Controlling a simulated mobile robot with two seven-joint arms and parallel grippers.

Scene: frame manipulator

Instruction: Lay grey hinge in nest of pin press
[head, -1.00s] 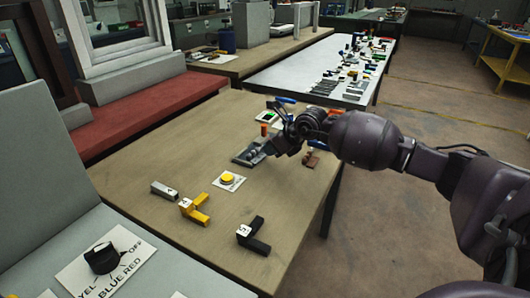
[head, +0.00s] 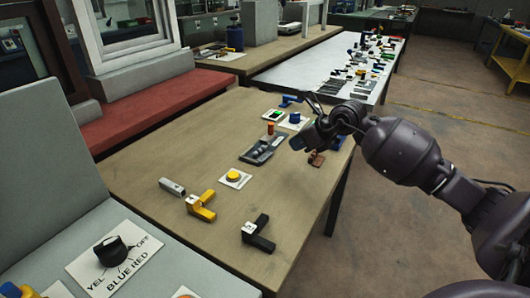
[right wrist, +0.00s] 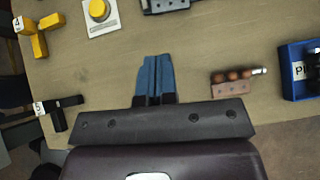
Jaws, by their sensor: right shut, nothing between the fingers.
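A dark grey fixture (head: 250,157), which looks like the pin press, lies on the wooden table, with a lighter grey piece (head: 261,150) on it. I cannot tell whether that piece is the grey hinge or part of the fixture. A separate grey bar (head: 172,187) with a label lies near the yellow piece. My right gripper (head: 297,143) is to the right of the fixture and apart from it. In the right wrist view its blue fingers (right wrist: 153,75) are shut and empty above bare table; the fixture's edge (right wrist: 165,5) shows at the top. My left gripper is out of view.
A yellow button (head: 234,176) on a white plate, a yellow angled piece (head: 202,206) and a black one (head: 258,236) lie nearer. A brown block (right wrist: 225,86) and blue bin (right wrist: 297,82) are right of the fingers. An orange-brown cylinder (head: 270,128) stands behind the fixture.

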